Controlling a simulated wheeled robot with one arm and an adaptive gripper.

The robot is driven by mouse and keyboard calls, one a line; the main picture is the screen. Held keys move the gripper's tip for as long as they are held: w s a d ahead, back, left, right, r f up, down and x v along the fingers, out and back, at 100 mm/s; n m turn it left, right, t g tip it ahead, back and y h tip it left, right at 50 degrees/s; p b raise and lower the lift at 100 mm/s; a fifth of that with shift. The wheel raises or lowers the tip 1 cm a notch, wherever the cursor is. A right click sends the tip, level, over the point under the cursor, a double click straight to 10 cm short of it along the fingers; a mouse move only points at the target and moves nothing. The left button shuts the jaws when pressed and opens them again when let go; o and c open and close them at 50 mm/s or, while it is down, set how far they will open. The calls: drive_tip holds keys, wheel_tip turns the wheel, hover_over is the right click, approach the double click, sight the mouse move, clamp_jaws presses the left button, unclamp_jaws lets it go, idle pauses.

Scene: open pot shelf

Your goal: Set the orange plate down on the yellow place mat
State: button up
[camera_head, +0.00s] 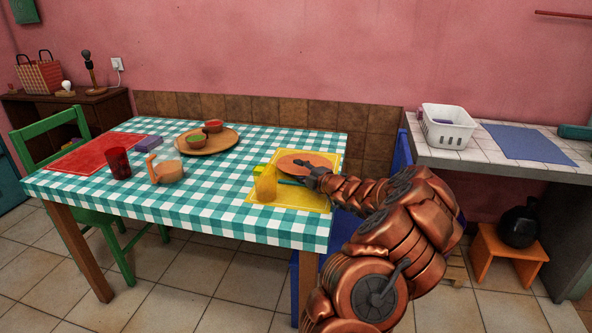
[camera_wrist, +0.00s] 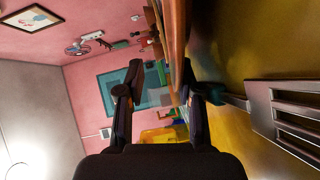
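The orange plate (camera_head: 300,159) is over the far part of the yellow place mat (camera_head: 295,199) in the head view. In the wrist view the plate shows nearly edge-on as an orange-brown strip (camera_wrist: 178,30), beside the mat's yellow surface (camera_wrist: 245,35). I cannot tell for sure whether its whole underside touches the mat. My gripper (camera_head: 311,172) is at the plate's near right edge. In the wrist view its fingers (camera_wrist: 162,75) stand apart, with the plate's edge reaching between them. The far finger's tip is partly hidden by the plate.
An orange cup (camera_head: 265,187) stands on the mat's left side, close to the plate. A pitcher (camera_head: 166,169), a dark red cup (camera_head: 118,163) and a round wooden tray (camera_head: 221,144) are farther left. The checkered tablecloth between is clear.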

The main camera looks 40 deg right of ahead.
drive_tip(key=s, duration=0.6)
drive_tip(key=s+r, duration=0.1)
drive_tip(key=s, duration=0.3)
drive_tip(key=shift+a, duration=0.35)
drive_tip(key=shift+w, duration=0.1)
drive_tip(key=shift+a, duration=0.1)
